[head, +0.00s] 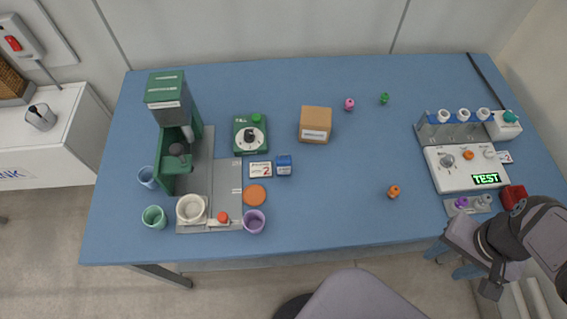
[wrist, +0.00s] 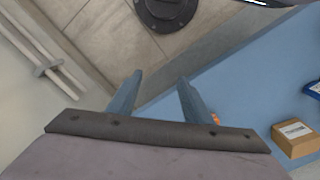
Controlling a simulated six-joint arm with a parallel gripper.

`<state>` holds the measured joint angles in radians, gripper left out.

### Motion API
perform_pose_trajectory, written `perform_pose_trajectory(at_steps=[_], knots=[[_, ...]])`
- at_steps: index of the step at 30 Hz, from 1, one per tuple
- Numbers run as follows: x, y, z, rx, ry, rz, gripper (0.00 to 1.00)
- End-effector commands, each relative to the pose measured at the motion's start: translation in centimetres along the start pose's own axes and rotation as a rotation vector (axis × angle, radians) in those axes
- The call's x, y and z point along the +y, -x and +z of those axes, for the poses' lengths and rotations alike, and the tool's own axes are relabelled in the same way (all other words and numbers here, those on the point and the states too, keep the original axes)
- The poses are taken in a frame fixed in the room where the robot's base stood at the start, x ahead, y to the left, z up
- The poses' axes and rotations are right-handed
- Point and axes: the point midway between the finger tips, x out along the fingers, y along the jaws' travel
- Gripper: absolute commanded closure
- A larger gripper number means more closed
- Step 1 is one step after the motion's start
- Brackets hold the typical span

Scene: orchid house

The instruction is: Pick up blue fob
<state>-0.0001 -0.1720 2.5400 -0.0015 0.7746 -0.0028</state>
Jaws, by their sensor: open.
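I cannot make out a blue fob in either view. Small fobs of other colours stand on the blue table (head: 330,215): a pink one (head: 349,104), a green one (head: 384,98) and an orange one (head: 393,192). A purple one (head: 461,203) sits in a grey holder at the right front. My gripper (head: 450,262) is at the table's front right edge, open and empty. Its two blue fingers stand apart in the wrist view (wrist: 160,92). A bit of orange shows beside the right finger there.
A test panel (head: 465,170), a rack of white cups (head: 460,117) and a red block (head: 513,196) stand at the right. A cardboard box (head: 315,125) and a small blue box (head: 284,166) are near the middle. A green machine (head: 168,90) stands left. The front middle is clear.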

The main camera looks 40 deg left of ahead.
Motion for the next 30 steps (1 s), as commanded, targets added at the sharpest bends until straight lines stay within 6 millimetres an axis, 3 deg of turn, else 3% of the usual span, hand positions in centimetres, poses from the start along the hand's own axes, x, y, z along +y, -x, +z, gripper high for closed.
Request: perform_pose_trajectory(at_steps=[8,17,25,30], knots=[[0.0,3.8,-0.1,0.007,0.0,0.0,0.55],[-4.1,3.0,-0.5,-0.113,-0.092,-0.105,0.55],[-10.9,2.4,-1.0,-0.309,-0.227,-0.251,0.55],[-18.6,2.1,-1.4,-0.55,-0.352,-0.381,0.55]])
